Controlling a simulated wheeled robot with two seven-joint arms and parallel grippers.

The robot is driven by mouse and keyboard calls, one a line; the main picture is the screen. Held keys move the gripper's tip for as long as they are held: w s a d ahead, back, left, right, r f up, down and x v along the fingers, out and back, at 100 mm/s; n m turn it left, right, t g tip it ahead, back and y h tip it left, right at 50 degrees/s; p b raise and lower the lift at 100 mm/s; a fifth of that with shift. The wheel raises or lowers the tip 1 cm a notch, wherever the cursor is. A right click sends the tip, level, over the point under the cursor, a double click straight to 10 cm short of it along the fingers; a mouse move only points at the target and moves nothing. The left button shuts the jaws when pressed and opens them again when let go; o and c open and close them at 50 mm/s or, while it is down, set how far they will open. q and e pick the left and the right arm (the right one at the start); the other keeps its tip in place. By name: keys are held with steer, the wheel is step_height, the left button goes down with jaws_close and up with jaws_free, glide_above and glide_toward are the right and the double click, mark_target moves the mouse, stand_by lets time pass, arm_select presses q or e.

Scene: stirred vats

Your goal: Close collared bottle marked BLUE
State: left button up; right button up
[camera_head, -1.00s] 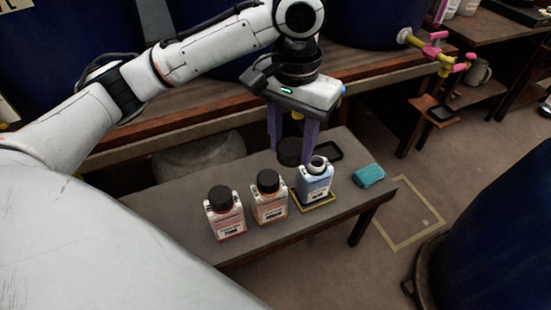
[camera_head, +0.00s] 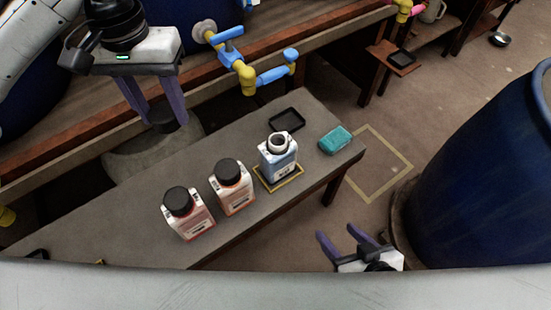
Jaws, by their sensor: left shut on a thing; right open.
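The blue bottle (camera_head: 283,169), with a white label, stands upright on the bench with its pale collar and open mouth showing and no cap on it. It stands on a yellow-edged mat (camera_head: 264,183). My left gripper (camera_head: 162,112) is shut on a black cap (camera_head: 162,121), held in the air to the left of the bottle and well apart from it. My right gripper (camera_head: 337,234) is open and empty, low in the picture, to the right of the bottle and beyond the bench's near edge.
Two red-labelled bottles with black caps, one at the left (camera_head: 189,216) and one nearer (camera_head: 236,190), stand left of the blue bottle. A black tray (camera_head: 287,120) and a teal sponge (camera_head: 336,140) lie behind and right. A blue-handled tap (camera_head: 240,65) juts out behind. A blue vat (camera_head: 490,170) stands right.

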steer(key=o, duration=0.8)
steer(key=w+a+r+n+t+y+p, duration=0.1)
steer(key=w+a+r+n+y, duration=0.1)
steer(key=w+a+r+y, duration=0.1)
steer(key=w+a, duration=0.1)
steer(key=a, duration=0.1)
steer(key=shift+w+a+r+n, duration=0.2)
steer(key=shift+w+a+n, duration=0.1)
steer(key=shift+w+a, duration=0.05)
steer(key=n+t+y, duration=0.2)
glide_toward(278, 154)
step_height(278, 154, down, 3)
steer(key=w+d, duration=0.1)
arm_select(q)
steer(key=w+d+f+m, duration=0.2)
steer(key=d+m, duration=0.2)
steer(key=d, duration=0.2)
steer(key=w+d+f+m, duration=0.2)
steer(key=d+f+m, duration=0.1)
steer(key=d, duration=0.4)
steer(key=w+d+f+m, duration=0.2)
steer(key=d+m, duration=0.4)
steer(key=d, duration=0.1)
steer(key=shift+w+f+p, duration=0.3)
steer(key=shift+p, duration=0.15)
arm_select(e)
steer(key=shift+d+f, duration=0.1)
steer(key=shift+w, duration=0.1)
steer(key=x, duration=1.2)
